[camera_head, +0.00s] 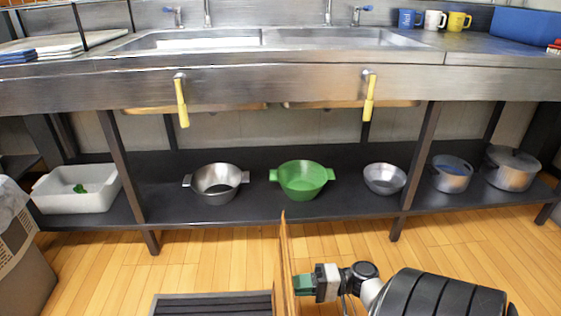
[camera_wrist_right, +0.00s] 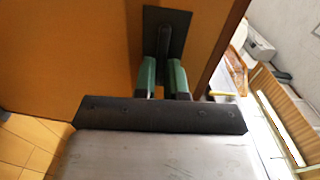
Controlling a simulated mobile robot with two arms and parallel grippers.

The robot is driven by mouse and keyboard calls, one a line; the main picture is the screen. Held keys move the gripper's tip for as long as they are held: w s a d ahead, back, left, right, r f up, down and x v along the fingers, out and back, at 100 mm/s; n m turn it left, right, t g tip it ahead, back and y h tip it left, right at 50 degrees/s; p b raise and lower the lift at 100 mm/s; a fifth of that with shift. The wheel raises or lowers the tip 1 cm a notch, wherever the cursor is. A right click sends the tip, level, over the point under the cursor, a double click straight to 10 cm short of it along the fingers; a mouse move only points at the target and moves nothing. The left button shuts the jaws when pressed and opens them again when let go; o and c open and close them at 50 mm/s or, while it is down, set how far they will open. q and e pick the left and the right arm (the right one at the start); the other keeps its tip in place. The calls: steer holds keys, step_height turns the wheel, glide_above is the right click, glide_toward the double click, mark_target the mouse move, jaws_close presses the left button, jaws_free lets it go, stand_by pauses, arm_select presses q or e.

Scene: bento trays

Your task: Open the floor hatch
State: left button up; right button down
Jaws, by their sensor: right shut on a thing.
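The wooden hatch panel (camera_head: 284,262) stands up from the floor, near vertical, seen almost edge-on in the head view. It fills much of the right wrist view as an orange-brown board (camera_wrist_right: 60,50) with a dark metal handle plate (camera_wrist_right: 176,20). My right gripper (camera_head: 303,284) is at the panel's right side. In the right wrist view its green fingers (camera_wrist_right: 163,78) are shut on the handle, whose gripped part is mostly hidden between them. A dark slatted area in a grey frame (camera_head: 212,296) lies left of the panel. My left gripper is out of view.
A steel sink counter (camera_head: 270,85) spans the back. Its lower shelf (camera_head: 335,205) holds a white tub (camera_head: 75,200), a green pot (camera_head: 302,178) and several metal pots. A bin (camera_head: 25,265) stands at the left. Bare wooden floor (camera_head: 450,255) lies right of the panel.

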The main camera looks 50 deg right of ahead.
steer(key=shift+s+d+f, duration=0.25)
steer(key=shift+s+f, duration=0.05)
steer(key=shift+s, duration=0.2)
steer(key=c, duration=1.2)
jaws_free()
steer(key=shift+w, duration=0.1)
steer(key=shift+d, duration=0.1)
steer(key=p+v, duration=0.1)
steer(key=v, duration=0.9)
steer(key=shift+s+d+p, duration=0.2)
steer(key=shift+s+p, duration=0.1)
steer(key=shift+p, duration=0.05)
steer(key=shift+r, duration=0.1)
